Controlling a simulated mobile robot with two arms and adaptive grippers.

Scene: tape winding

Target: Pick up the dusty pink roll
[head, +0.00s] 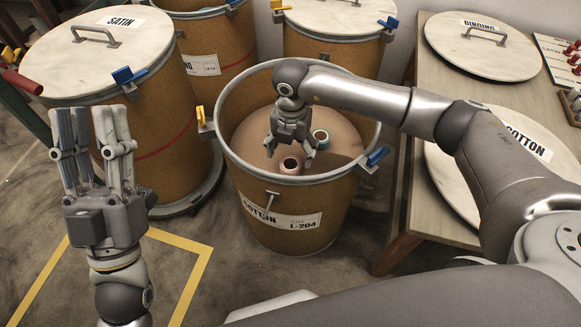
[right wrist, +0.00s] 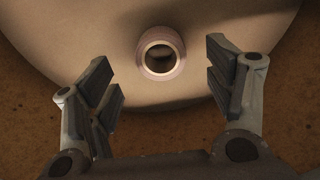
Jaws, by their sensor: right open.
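The dusty pink roll (head: 290,164) stands upright on the tan surface inside the open cotton drum (head: 225,160). In the right wrist view the roll (right wrist: 161,55) shows its round hollow end, ahead of and between the open fingers. My right gripper (head: 292,152) reaches down into the drum, open and empty, just above and beside the roll; it also shows in the right wrist view (right wrist: 160,85). My left gripper (head: 92,120) is raised, fingers up and apart, empty, left of the drum.
A closed satin drum (head: 105,50) stands on the left, with two more lidded drums behind. A wooden table (head: 440,85) on the right holds a binding lid (head: 482,48) and a cotton lid (head: 450,180). Yellow lines mark the floor at front left.

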